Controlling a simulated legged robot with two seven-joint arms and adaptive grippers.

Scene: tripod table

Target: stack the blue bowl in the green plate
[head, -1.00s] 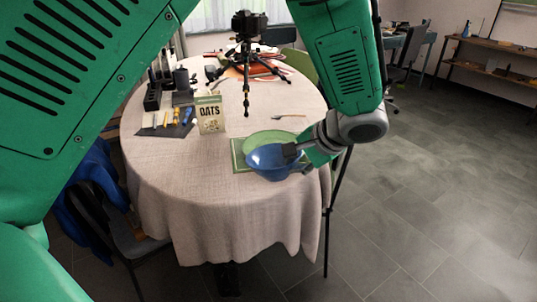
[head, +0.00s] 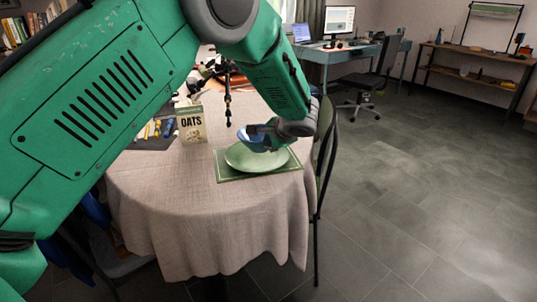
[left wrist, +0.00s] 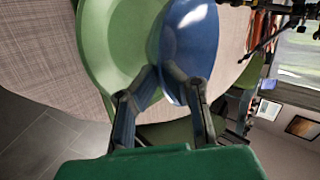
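The blue bowl (head: 258,144) is at the back edge of the green plate (head: 256,162) in the head view, overlapping its far rim. My left gripper (head: 262,132) comes down over the bowl from the upper right and hides part of it. In the left wrist view the fingers (left wrist: 162,78) close on the near rim of the bowl (left wrist: 190,45), with the green plate (left wrist: 105,45) beside it on the left. I cannot tell whether the bowl touches the plate. My right gripper is not in view.
The plate lies on a green placemat (head: 232,178) on a round, cloth-covered table (head: 190,215). An oats box (head: 191,124) stands left of the plate, and a black tripod (head: 228,105) stands behind. A chair (head: 324,145) is close at the right edge. The front of the table is clear.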

